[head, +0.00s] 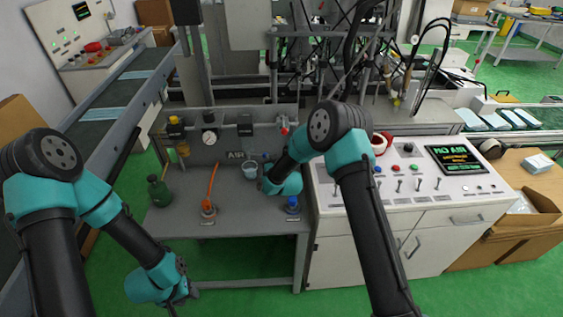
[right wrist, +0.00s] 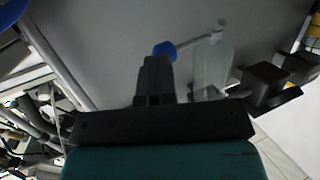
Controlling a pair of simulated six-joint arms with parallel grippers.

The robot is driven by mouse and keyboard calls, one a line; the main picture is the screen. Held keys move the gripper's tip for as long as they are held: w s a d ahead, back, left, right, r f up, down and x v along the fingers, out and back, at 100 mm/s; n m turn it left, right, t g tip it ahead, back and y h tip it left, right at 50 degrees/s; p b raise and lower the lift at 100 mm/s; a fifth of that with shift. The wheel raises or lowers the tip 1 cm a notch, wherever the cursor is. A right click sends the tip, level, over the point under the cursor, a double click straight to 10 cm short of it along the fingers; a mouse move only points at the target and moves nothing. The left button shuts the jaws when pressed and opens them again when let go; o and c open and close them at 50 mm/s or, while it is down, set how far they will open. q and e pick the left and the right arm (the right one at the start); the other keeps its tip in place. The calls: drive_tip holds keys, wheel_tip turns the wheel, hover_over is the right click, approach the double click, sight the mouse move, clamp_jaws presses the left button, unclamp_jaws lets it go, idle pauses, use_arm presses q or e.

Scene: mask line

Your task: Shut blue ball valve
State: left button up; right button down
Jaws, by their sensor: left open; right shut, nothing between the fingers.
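A small blue round part (right wrist: 165,49), seemingly the blue valve's handle end, shows in the right wrist view just beyond my right fingertips. I cannot tell whether they touch it or which way the handle is turned. In the head view a bit of blue (head: 267,157) shows on the panel right of the AIR label, partly hidden by my right arm. My right gripper (right wrist: 155,62) is shut and empty; in the head view it is close to the panel, mostly hidden by its wrist. My left gripper (head: 184,291) is open and empty, low in front of the bench.
The grey bench (head: 180,222) holds a green bottle (head: 159,191), an orange-handled fitting (head: 208,209) and a blue-topped item (head: 292,205). The control cabinet (head: 415,190) reads NO AIR.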

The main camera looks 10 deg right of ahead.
drive_tip(key=shift+w+d, duration=0.3)
drive_tip(key=shift+w, duration=0.4)
drive_tip(key=shift+d+r, duration=0.1)
drive_tip(key=shift+r, duration=0.05)
drive_tip(key=s+a+r, duration=0.1)
drive_tip(key=s+r, duration=0.1)
drive_tip(key=s, duration=0.6)
drive_tip(key=s+a+r, duration=0.1)
drive_tip(key=s+r, duration=0.1)
drive_tip(key=s, duration=0.6)
drive_tip(key=shift+a+r, duration=0.2)
drive_tip(key=shift+r, duration=0.15)
drive_tip(key=shift+f, duration=0.1)
